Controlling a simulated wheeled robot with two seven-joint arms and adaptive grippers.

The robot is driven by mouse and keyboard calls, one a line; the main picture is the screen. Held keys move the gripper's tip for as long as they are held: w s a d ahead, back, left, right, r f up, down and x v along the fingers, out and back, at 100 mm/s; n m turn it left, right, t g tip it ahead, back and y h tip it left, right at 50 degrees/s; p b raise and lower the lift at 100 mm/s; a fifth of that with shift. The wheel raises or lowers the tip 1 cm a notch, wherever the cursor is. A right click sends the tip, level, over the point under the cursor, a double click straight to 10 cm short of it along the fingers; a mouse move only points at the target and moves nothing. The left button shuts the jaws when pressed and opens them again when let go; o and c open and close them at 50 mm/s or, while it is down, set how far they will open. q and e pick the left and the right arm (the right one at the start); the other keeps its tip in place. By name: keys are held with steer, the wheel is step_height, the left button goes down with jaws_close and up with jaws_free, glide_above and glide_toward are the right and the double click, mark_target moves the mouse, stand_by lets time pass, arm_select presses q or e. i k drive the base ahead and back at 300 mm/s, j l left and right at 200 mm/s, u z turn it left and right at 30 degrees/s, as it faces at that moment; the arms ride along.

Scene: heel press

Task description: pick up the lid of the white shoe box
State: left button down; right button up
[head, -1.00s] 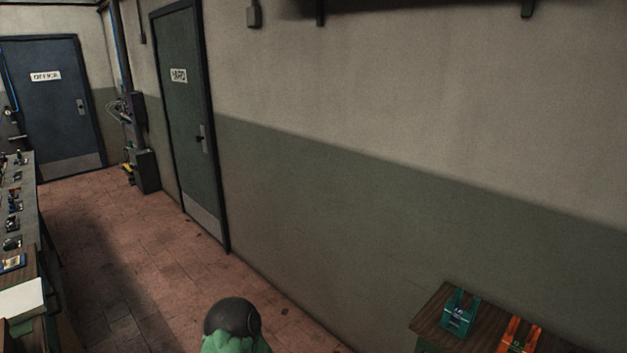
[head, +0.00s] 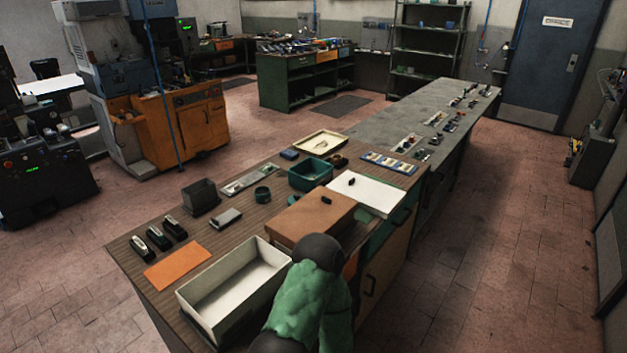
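The white shoe box (head: 203,312) stands open and empty at the near end of the wooden bench. A flat white panel (head: 382,203) with a small black knob lies on the bench farther back, at its right edge; it looks like the lid. A brown box (head: 300,222), also with a small black knob on top, stands between the two. My arm, with a green sleeve and a dark rounded joint, covers the right end of the white box and the front of the brown box. Neither gripper shows, so their states are hidden.
The wooden bench (head: 140,262) also holds an orange sheet (head: 178,266), several black staplers, a dark bin (head: 201,196), a green tray (head: 310,173) and a cream tray (head: 320,143). A long grey table (head: 412,116) continues behind. The floor to the right is clear.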

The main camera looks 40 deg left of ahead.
mark_target(376, 197)
steer(key=i+l+u, duration=0.1)
steer(key=u, duration=0.35)
steer(key=i+l+u, duration=0.2)
steer(key=u, duration=0.2)
steer(key=i+l+u, duration=0.25)
steer(key=u, duration=0.2)
steer(key=i+l+u, duration=0.2)
steer(key=u, duration=0.25)
steer(key=l+u, duration=0.4)
steer(key=i, duration=0.05)
